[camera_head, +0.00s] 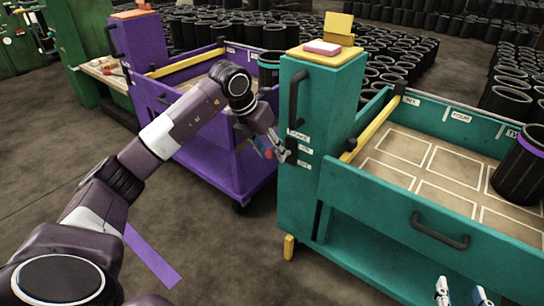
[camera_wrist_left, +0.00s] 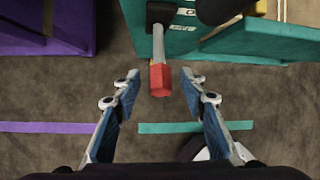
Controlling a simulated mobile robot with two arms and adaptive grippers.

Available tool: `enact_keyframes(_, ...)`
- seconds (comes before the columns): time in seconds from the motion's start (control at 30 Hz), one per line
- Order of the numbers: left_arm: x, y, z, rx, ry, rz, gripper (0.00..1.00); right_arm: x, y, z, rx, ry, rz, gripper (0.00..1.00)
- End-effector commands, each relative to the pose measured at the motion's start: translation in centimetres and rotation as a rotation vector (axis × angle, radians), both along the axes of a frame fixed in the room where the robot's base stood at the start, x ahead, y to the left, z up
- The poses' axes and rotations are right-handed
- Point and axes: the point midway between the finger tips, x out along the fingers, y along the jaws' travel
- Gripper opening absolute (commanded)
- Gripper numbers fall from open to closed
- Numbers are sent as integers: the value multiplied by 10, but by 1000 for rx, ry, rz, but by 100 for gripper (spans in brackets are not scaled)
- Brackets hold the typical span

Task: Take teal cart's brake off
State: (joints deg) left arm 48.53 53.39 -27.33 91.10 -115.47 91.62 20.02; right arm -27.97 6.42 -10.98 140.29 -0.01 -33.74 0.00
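The teal cart (camera_head: 299,200) stands right of centre in the head view. Its near post carries small white labels (camera_head: 303,150) that seem to read brake, on and off. The brake lever is a grey rod with a red knob (camera_wrist_left: 160,79), seen in the left wrist view coming out of a dark mount on the cart. My left gripper (camera_head: 276,146) is beside the labels. In the left wrist view its fingers (camera_wrist_left: 160,84) are open on either side of the red knob, with gaps on both sides. My right gripper (camera_head: 461,294) is open and empty at the bottom right, before the cart.
A purple cart (camera_head: 205,160) stands close on the left of the teal one. Black sleeves (camera_head: 380,70) crowd the floor behind. One black sleeve (camera_head: 520,172) stands in the teal cart's tray. Purple (camera_head: 153,257) and teal (camera_wrist_left: 195,127) strips mark the floor. The floor in front is clear.

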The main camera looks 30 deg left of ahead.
Motion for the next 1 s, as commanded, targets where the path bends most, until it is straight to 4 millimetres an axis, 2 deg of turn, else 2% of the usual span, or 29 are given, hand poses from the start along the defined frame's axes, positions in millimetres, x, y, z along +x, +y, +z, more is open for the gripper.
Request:
enact_keyframes(0.2,5,-2,-13,0,2,0,39,5,4,17,20,-79,5,40)
enact_keyframes(0.5,5,-2,-14,0,1,0,39,5,4,20,23,-90,6,40)
enact_keyframes(0.87,5,-2,-13,0,1,0,0,5,4,20,22,-88,5,40)
enact_keyframes(1.0,5,-2,-13,0,1,0,0,5,4,20,22,-88,5,40)
